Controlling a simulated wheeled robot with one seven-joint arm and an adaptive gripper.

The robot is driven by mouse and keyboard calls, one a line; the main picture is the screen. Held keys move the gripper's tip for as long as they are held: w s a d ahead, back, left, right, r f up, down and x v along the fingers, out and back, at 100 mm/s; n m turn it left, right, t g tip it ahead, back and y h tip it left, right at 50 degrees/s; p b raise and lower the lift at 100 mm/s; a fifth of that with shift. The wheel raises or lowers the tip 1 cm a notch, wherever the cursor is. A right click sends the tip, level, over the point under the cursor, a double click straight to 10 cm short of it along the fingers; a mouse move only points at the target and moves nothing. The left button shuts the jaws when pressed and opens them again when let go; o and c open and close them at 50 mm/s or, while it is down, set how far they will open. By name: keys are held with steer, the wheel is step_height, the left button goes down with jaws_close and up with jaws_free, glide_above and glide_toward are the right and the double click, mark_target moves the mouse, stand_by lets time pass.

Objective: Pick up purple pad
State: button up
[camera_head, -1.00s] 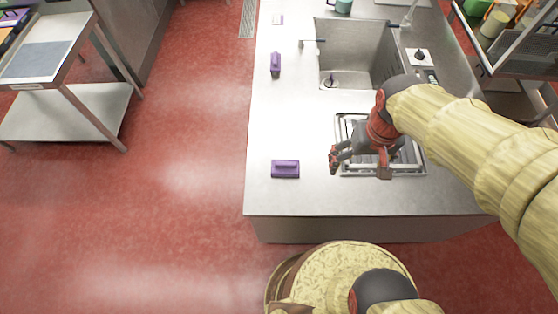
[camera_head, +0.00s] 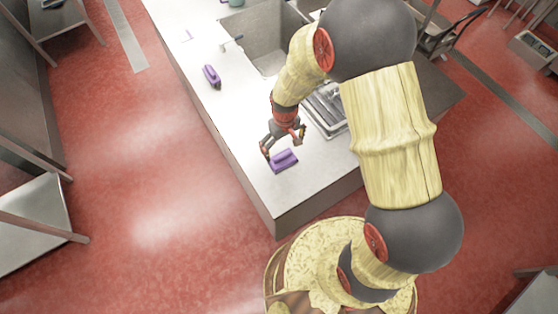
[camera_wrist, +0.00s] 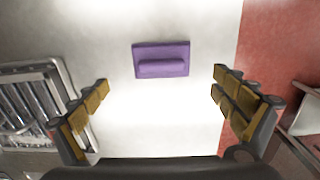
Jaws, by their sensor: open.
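A purple pad (camera_head: 284,160) with a raised handle lies flat on the steel counter (camera_head: 240,122) near its front end. It also shows in the wrist view (camera_wrist: 161,60), ahead of and between my spread fingers. My gripper (camera_head: 283,150) is open and empty, close above the pad in the head view. In the wrist view my gripper (camera_wrist: 160,90) has nothing between its fingertips, and I see a gap between them and the pad. A second purple pad (camera_head: 212,76) stands farther back along the counter's left edge.
A metal rack insert (camera_head: 328,110) is set in the counter right of the pad; it also shows in the wrist view (camera_wrist: 30,110). A sink (camera_head: 262,40) lies farther back. Red floor (camera_head: 150,170) is open left of the counter. A steel table (camera_head: 35,220) stands at far left.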

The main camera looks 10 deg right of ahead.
mark_target(283, 156)
steer(key=shift+d+f, duration=0.1)
steer(key=shift+f, duration=0.8)
steer(key=f, duration=0.4)
steer(key=f+b, duration=0.1)
steer(key=shift+w+a+f, duration=0.1)
steer(key=shift+a+f, duration=0.15)
steer(key=shift+f, duration=0.15)
steer(key=c, duration=0.3)
steer(key=c, duration=1.2)
steer(key=shift+s+f, duration=0.1)
steer(key=shift+s, duration=0.15)
